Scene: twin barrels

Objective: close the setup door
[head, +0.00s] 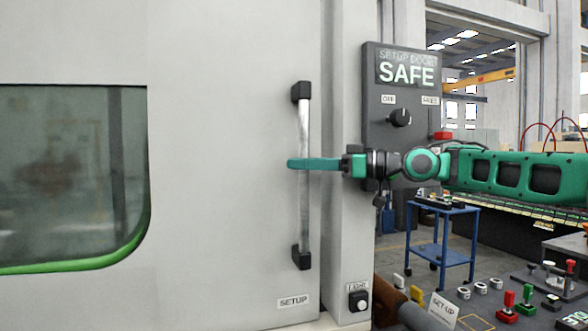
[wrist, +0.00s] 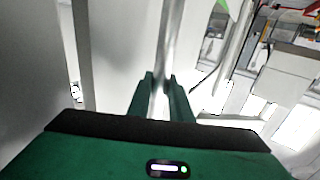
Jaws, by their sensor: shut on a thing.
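The setup door (head: 230,200) is a large grey panel with a dark window at its left and a SETUP label near its lower right corner. Its handle (head: 303,220) is an upright silver bar with black end mounts. My gripper (head: 300,163) reaches in from the right and is shut on the handle at about mid-height. In the wrist view, the two green fingers of my gripper (wrist: 164,92) stand on either side of the silver bar (wrist: 170,40). The door's right edge lies close to the grey frame post (head: 347,230); I cannot tell whether a gap is left.
A dark panel reading SAFE (head: 405,75) with a black knob (head: 400,118) is on the right, behind my arm. A LIGHT button (head: 358,301) sits low on the post. A blue cart (head: 445,235) and a control desk (head: 480,310) stand at the right.

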